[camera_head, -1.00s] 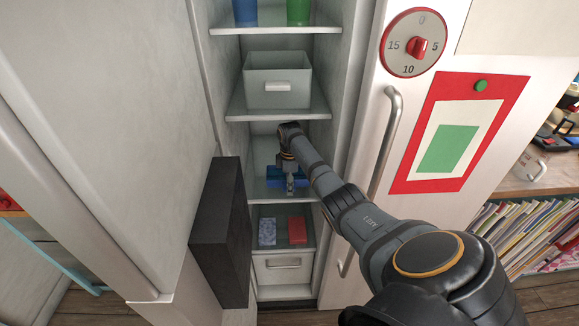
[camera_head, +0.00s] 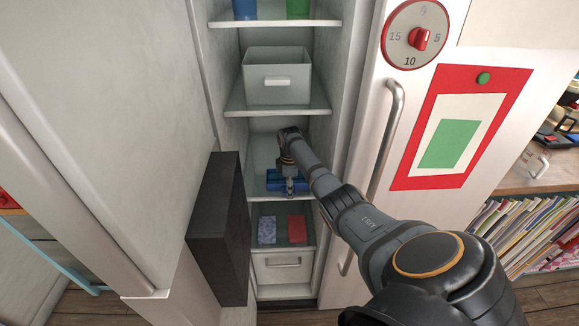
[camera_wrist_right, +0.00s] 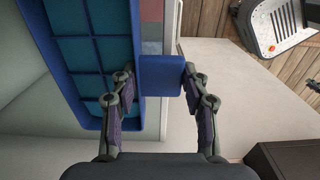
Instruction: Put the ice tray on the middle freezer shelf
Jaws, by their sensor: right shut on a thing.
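The ice tray (camera_head: 276,187) is blue and sits inside the freezer, over the shelf (camera_head: 258,197) below the grey bin. In the right wrist view the tray (camera_wrist_right: 88,12) fills the upper left, with its several teal compartments facing the camera. My right gripper (camera_wrist_right: 158,76) is shut on the tray's blue end tab (camera_wrist_right: 160,82), one finger on each side. In the head view my right gripper (camera_head: 290,186) is small and partly covers the tray. I cannot tell whether the tray touches the shelf. My left gripper is out of view.
A grey bin (camera_head: 280,93) stands on the shelf above. A dark block (camera_head: 218,230) stands at the opening's left. A handled white door (camera_head: 388,140) is at right.

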